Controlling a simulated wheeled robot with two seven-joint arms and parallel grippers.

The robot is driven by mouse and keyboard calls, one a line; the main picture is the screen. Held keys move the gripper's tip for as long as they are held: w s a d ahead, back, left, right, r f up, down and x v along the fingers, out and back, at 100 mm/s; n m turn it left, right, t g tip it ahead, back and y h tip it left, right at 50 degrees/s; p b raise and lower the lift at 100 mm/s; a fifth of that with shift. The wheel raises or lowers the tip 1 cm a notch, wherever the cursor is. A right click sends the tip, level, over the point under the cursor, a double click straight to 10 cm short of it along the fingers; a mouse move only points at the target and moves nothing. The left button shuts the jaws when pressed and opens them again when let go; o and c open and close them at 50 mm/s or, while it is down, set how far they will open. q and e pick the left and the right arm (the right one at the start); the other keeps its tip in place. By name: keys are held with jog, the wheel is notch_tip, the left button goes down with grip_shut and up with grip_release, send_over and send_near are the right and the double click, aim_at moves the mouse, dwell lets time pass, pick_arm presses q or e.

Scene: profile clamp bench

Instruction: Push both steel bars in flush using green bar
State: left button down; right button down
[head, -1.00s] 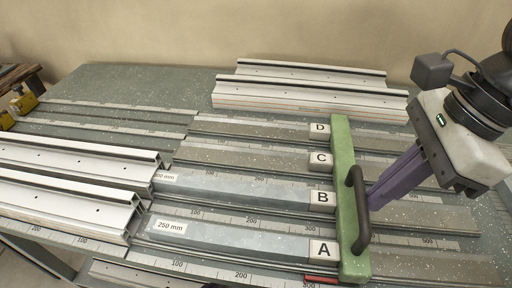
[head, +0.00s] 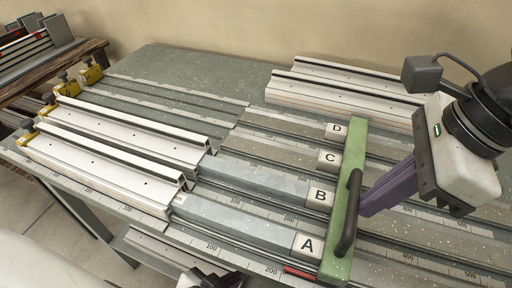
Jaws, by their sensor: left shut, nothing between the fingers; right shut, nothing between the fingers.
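The green bar (head: 345,190) lies across the lanes, with a black handle (head: 348,214) on top. Pale blocks marked A, B, C and D line its left side. The front steel bar (head: 235,222) runs left from block A, and the rear steel bar (head: 260,176) runs left from block B. Their left ends meet the right ends of two white profiles (head: 110,172); whether they are flush I cannot tell. My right gripper (head: 366,208) is shut, its purple fingertips close against the green bar's right side by the handle. My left gripper (head: 212,279) shows only partly at the bottom edge.
Yellow clamps (head: 91,75) stand at the bench's left end. More white profiles (head: 345,92) lie at the back. A red strip (head: 302,273) lies by the front scale. A wooden table (head: 60,60) with parts is at the far left. Lanes right of the green bar are clear.

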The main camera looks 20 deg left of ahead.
jog(key=shift+a+r, duration=0.1)
jog(key=shift+a, duration=1)
jog(key=a, duration=1.7)
jog(key=shift+s+a+b, duration=0.15)
jog(key=shift+s+b, duration=0.15)
jog(key=shift+s, duration=0.05)
jog(key=shift+a, duration=0.5)
